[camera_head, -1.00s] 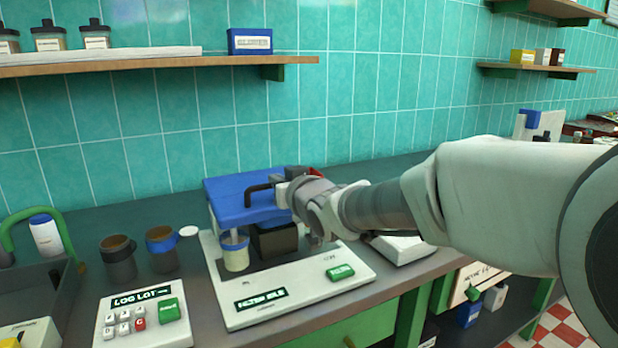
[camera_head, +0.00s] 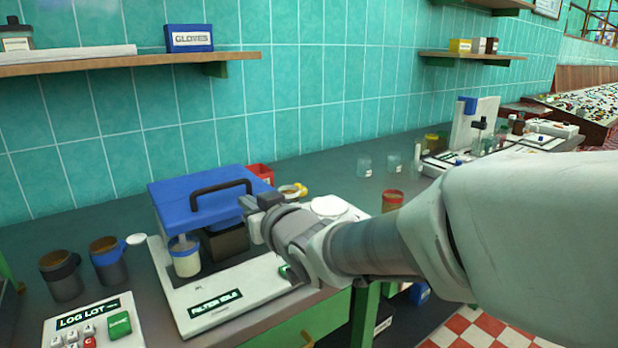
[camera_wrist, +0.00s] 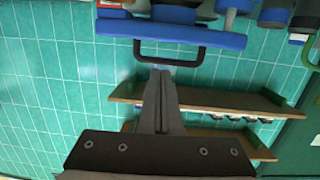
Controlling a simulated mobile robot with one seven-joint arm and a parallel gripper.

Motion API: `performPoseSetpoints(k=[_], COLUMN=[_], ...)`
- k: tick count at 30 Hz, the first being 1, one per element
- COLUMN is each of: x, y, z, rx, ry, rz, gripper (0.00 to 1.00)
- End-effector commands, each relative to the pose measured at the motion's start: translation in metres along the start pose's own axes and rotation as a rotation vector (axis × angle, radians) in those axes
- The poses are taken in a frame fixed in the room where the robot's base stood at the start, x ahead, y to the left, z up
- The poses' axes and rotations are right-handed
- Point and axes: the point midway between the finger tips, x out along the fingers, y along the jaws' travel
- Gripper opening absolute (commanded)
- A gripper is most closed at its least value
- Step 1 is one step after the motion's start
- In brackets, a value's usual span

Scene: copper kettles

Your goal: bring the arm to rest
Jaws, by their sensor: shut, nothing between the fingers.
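My gripper (camera_head: 250,207) is shut and empty. It is in front of the blue-lidded machine (camera_head: 180,205), close to its dark handle (camera_head: 222,187) and a little below it in the head view. In the wrist view my shut fingers (camera_wrist: 158,78) point toward the handle (camera_wrist: 168,54), and they look apart from it, though the exact gap is hard to judge. My arm stretches in from the right of the head view and hides part of the counter and of the machine's white base (camera_head: 225,300).
A cup with pale contents (camera_head: 185,258) stands under the blue lid. Two dark jars (camera_head: 110,262) and a LOG LOT keypad (camera_head: 95,325) are to the left. Glass beakers (camera_head: 365,166) and a red-topped jar (camera_head: 392,200) stand behind my arm. A shelf (camera_head: 130,62) runs above.

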Motion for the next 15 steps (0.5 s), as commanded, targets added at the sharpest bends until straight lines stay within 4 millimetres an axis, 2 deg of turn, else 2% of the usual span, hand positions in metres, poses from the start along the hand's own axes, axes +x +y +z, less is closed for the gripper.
performPoseSetpoints(k=[5,9,12,15], x=[-0.047,-0.105,-0.152,-0.199], y=[0.055,0.097,0.116,0.125], z=[0.013,0.035,0.053,0.073], rx=[-0.004,0.032,0.078,0.139], ry=[-0.150,-0.313,-0.428,-0.541], rz=[0.173,0.325,0.412,0.481], gripper=[0.00,0.00,0.00,0.00])
